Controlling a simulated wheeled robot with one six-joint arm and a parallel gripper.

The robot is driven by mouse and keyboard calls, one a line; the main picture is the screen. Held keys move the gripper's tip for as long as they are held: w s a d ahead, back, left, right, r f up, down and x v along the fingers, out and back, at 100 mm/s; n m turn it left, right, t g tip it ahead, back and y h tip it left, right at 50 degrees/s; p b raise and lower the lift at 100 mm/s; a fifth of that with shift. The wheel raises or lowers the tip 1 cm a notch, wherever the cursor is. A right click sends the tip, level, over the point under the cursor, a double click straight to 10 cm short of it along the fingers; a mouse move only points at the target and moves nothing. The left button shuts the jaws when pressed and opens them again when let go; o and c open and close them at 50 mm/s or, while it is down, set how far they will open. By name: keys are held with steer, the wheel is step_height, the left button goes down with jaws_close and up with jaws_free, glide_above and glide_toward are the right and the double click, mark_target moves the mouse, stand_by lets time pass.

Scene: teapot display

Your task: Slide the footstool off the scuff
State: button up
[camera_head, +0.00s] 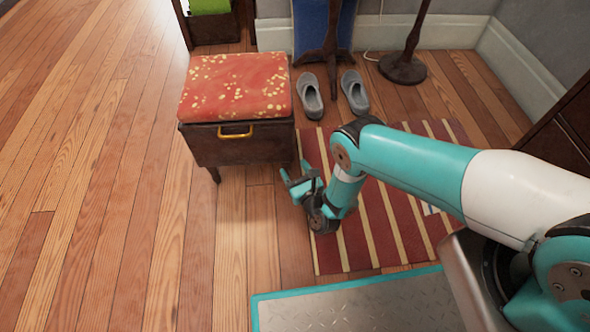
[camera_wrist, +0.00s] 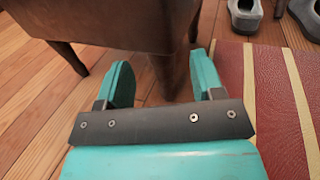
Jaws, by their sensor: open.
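The footstool (camera_head: 240,145) has a red cushion with yellow spots, a dark wooden box body and a brass handle on its front. It stands upright on the plank floor, left of the striped rug. In the wrist view its dark body and legs (camera_wrist: 110,22) fill the upper left. My gripper (camera_head: 292,180) is low at the footstool's front right corner. In the wrist view my gripper (camera_wrist: 163,80) is open, its two teal fingers apart, with a footstool leg just beyond them. I cannot tell whether they touch it. No scuff is clearly visible.
The red striped rug (camera_head: 375,225) lies under my arm. Grey slippers (camera_head: 311,97) and a dark stand base (camera_head: 402,68) are behind it. A dark cabinet (camera_head: 565,130) is at the right. Bare floor (camera_head: 100,170) to the left is clear.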

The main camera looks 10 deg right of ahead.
steer(key=b, duration=0.7)
glide_toward(288, 171)
steer(key=x, duration=0.4)
steer(key=shift+w+a, duration=0.15)
steer(key=b+x, duration=0.2)
steer(key=b, duration=0.1)
steer(key=b+x, duration=0.2)
steer(key=shift+f, duration=0.3)
steer(key=b+x, duration=0.2)
steer(key=b, duration=0.3)
steer(key=shift+w+a, duration=0.1)
steer(key=shift+w, duration=0.1)
steer(key=b, duration=0.2)
steer(key=shift+w+a+r+b, duration=0.2)
steer(key=shift+w+b, duration=0.1)
steer(key=shift+w, duration=0.1)
steer(key=shift+w+r, duration=0.1)
steer(key=shift+r, duration=0.1)
